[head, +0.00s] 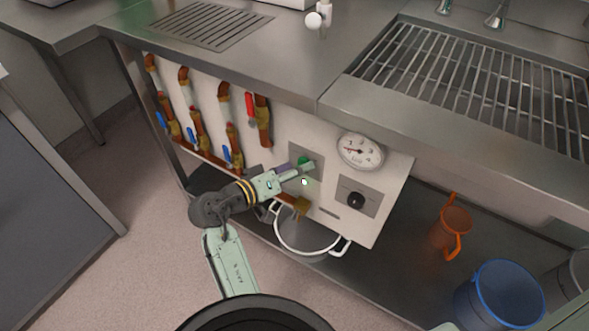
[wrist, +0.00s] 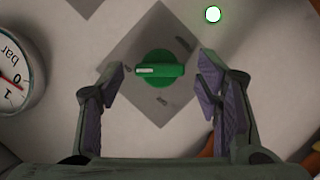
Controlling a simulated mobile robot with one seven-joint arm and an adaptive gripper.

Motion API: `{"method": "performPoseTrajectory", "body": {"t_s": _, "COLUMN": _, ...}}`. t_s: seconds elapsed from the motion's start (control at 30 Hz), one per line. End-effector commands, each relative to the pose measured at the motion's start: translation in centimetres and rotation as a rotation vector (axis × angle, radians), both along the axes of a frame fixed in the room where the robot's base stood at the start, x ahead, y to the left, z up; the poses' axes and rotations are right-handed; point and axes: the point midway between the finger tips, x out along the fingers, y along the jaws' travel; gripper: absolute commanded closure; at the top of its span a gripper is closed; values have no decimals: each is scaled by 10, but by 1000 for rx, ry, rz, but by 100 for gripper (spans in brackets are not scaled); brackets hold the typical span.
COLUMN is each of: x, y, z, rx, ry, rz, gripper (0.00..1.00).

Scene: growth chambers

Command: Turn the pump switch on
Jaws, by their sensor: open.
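The pump switch is a green rotary knob (wrist: 160,70) with a pale mark at its left end, on a grey diamond-shaped plate (wrist: 150,28) in the wrist view. In the head view, the green knob (head: 304,161) shows partly behind my gripper (head: 306,173), on the white panel under the counter. My gripper (wrist: 160,95) is open. Its two purple-padded fingers stand on either side of the knob, with gaps between pads and knob. Nothing is held. I cannot tell the exact depth between fingertips and panel. A small lit lamp (wrist: 213,14) with a green rim shows at the upper right.
A pressure gauge (head: 360,151) and a black knob (head: 355,200) are right of the switch. Several pipe valves with blue and red handles (head: 252,106) are left.

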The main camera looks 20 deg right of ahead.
Motion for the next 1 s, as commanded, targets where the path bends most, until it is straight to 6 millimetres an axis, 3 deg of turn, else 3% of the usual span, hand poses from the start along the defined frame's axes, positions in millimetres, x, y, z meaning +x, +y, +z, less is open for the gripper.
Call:
{"method": "performPoseTrajectory", "body": {"t_s": 0.27, "x": -4, "y": 14, "z": 5, "rx": -1, "ry": -1, "rz": 3, "gripper": 42}}
{"method": "performPoseTrajectory", "body": {"t_s": 0.73, "x": -37, "y": 94, "z": 30, "rx": 1, "ry": -3, "rz": 3, "gripper": 42}}
{"method": "performPoseTrajectory", "body": {"t_s": 1.0, "x": -43, "y": 107, "z": 33, "rx": 1, "ry": 0, "rz": -1, "gripper": 42}}
